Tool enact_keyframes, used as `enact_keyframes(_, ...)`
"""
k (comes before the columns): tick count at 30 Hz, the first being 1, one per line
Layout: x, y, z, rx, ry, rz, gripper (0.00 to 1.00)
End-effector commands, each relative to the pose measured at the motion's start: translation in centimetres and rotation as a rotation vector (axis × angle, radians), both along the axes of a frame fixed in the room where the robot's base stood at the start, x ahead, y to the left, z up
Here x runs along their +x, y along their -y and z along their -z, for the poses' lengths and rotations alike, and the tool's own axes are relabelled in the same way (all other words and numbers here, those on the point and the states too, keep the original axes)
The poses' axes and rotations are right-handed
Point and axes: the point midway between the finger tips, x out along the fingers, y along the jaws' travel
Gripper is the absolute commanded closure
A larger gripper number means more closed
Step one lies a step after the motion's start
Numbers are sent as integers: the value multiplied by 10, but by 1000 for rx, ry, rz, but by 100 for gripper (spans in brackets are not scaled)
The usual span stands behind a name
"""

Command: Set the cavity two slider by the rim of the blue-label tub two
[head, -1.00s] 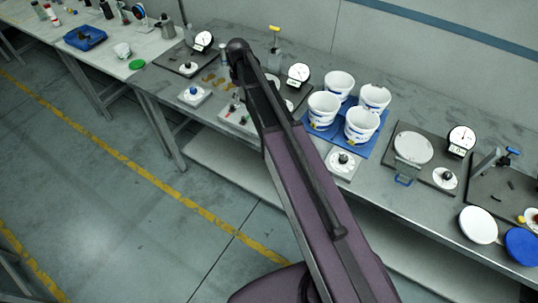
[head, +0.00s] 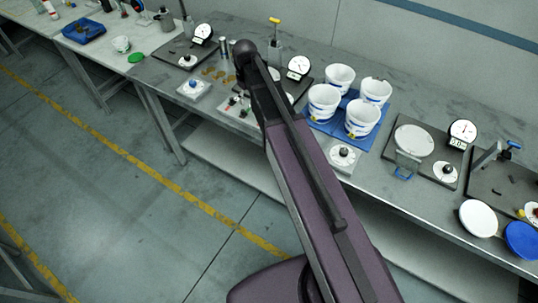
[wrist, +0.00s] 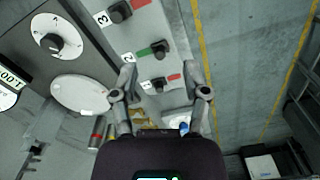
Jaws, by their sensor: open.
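A pale panel with numbered sliders (wrist: 141,32) fills the upper middle of the wrist view. The slider marked 2 has a black knob (wrist: 160,48) with a green strip beside it. The knobs marked 1 (wrist: 160,83) and 3 (wrist: 119,11) have red strips. My gripper (wrist: 160,62) is open and empty, its fingers either side of knobs 1 and 2 in the picture; I see no contact. In the head view my arm hides the gripper and part of the panel (head: 228,107). White tubs with blue labels, such as the front one (head: 362,119), stand right of my arm. Their numbers are unreadable.
The tubs stand on a blue mat (head: 345,140). A dial box (head: 343,158) sits in front of them. A scale plate (head: 413,140) and gauge (head: 462,132) are to the right. In the wrist view a dial (wrist: 55,43) and round plate (wrist: 80,93) lie left of the panel.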

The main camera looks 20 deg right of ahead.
Motion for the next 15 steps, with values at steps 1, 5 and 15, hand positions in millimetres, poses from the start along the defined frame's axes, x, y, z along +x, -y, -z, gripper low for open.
enact_keyframes(1,-10,1,8,0,0,14,41)
enact_keyframes(5,-25,4,17,0,0,50,41)
enact_keyframes(15,-66,10,41,0,0,143,41)
